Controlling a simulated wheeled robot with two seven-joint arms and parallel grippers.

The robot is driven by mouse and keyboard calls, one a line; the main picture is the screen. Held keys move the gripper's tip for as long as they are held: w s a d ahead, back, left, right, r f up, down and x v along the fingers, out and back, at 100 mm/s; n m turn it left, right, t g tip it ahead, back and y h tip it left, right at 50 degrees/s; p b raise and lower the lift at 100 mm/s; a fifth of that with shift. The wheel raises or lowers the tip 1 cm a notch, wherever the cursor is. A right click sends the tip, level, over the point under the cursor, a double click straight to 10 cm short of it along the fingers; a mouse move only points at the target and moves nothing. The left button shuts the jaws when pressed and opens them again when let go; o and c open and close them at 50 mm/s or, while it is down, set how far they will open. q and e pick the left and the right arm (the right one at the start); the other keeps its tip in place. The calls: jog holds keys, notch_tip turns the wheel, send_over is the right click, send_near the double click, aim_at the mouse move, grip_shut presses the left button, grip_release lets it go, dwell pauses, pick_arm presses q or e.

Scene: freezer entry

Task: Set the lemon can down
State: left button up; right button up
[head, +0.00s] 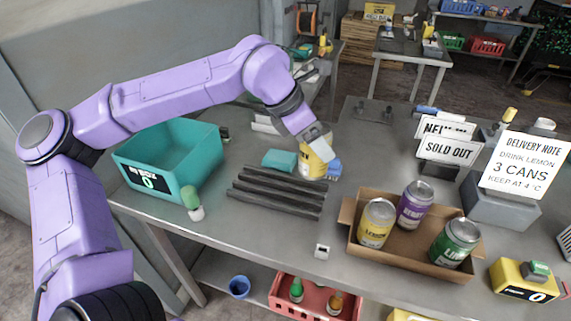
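My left gripper (316,134) reaches down over a yellow lemon can (313,165) at mid-table and looks shut on its top. The can is roughly upright; I cannot tell whether its bottom touches the table. It is behind the right end of the dark bars and beside a small blue item. Another yellow lemon can (376,223) stands in an open cardboard box (397,253) with a purple can (416,205) and a green can (455,243). My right gripper is not in view.
Several dark bars (275,193) lie on the steel table (255,222). A teal bin (205,175) stands at the left, a teal block (280,160) behind the bars. Signs, including a delivery note (520,165), stand at the right. Bare table lies in front of the bars.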

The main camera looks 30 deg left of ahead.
pick_arm(q)
jog(key=s+a+p, duration=0.2)
jog(key=a, duration=0.4)
jog(key=w+a+f+p, duration=0.2)
jog(key=a+f, duration=0.2)
jog(key=f, duration=0.7)
jog(key=shift+a, duration=0.35)
jog(key=o, duration=1.3)
jog(key=shift+d, duration=0.1)
jog(key=shift+o, duration=0.2)
jog(key=shift+s, duration=0.2)
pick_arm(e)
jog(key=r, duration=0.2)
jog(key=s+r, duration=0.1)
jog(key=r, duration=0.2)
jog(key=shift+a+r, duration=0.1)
pick_arm(q)
jog(key=shift+r, duration=0.1)
jog(key=b+v, duration=0.1)
jog(key=v, duration=1)
jog(key=shift+r+b, duration=0.35)
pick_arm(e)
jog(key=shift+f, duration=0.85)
